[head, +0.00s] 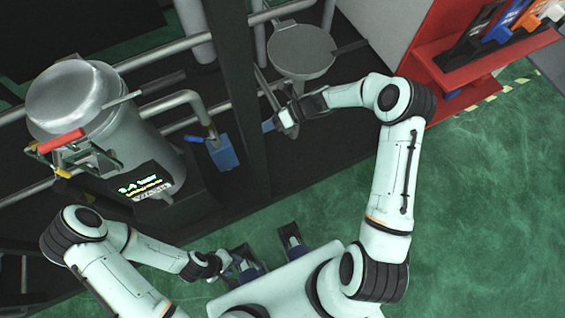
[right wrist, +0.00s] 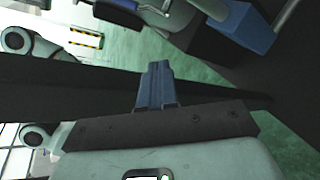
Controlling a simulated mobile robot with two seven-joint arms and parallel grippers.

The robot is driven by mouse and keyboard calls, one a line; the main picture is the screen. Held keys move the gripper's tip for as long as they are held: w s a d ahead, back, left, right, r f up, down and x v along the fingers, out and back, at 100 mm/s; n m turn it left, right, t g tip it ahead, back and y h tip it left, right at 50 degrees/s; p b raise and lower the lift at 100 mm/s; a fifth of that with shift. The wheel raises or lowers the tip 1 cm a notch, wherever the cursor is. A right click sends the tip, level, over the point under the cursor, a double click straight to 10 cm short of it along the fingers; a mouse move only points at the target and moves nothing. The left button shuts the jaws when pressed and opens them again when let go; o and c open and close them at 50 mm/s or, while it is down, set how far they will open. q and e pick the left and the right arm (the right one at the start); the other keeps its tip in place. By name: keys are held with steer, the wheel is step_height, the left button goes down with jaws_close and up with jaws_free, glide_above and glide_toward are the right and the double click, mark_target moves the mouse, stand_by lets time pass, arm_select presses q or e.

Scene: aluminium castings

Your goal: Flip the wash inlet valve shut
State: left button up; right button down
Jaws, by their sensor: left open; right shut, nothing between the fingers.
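A red lever handle (head: 62,140) shows in the head view, on the front of the grey metal tank (head: 75,95) at the left. A blue block (head: 222,153) hangs at the end of a bent pipe, right of the tank; I cannot tell which of these belongs to the wash inlet valve. My right gripper (head: 268,125) is shut and empty, right of the blue block and apart from it. Its closed blue fingers (right wrist: 158,85) show in the right wrist view. My left gripper (head: 232,264) is open and empty, low over the green floor, away from the tank.
A dark upright post (head: 245,100) stands between the blue block and my right gripper. A round grey lid (head: 300,50) is beyond that gripper. A red rack (head: 490,60) with coloured tools stands at the upper right. Green floor (head: 480,200) is clear at the right.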

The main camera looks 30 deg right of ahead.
arm_select(q)
steer(key=shift+w+d+r+p, duration=0.2)
steer(key=shift+r+p, duration=0.3)
steer(key=shift+r, duration=0.1)
steer(key=shift+w+d+r+p, duration=0.15)
steer(key=shift+w+r+p, duration=0.1)
steer(key=shift+r+p, duration=0.3)
steer(key=shift+w+d+r+p, duration=0.2)
steer(key=shift+r+p, duration=0.3)
steer(key=shift+r, duration=0.1)
arm_select(e)
steer(key=s+d+f+n+g+h, duration=0.2)
steer(key=s+f+n+h, duration=0.4)
steer(key=s+f+n, duration=0.7)
steer(key=shift+s+f+g+h, duration=0.4)
steer(key=shift+s+f, duration=0.05)
steer(key=shift+s, duration=0.1)
arm_select(q)
jaws_close()
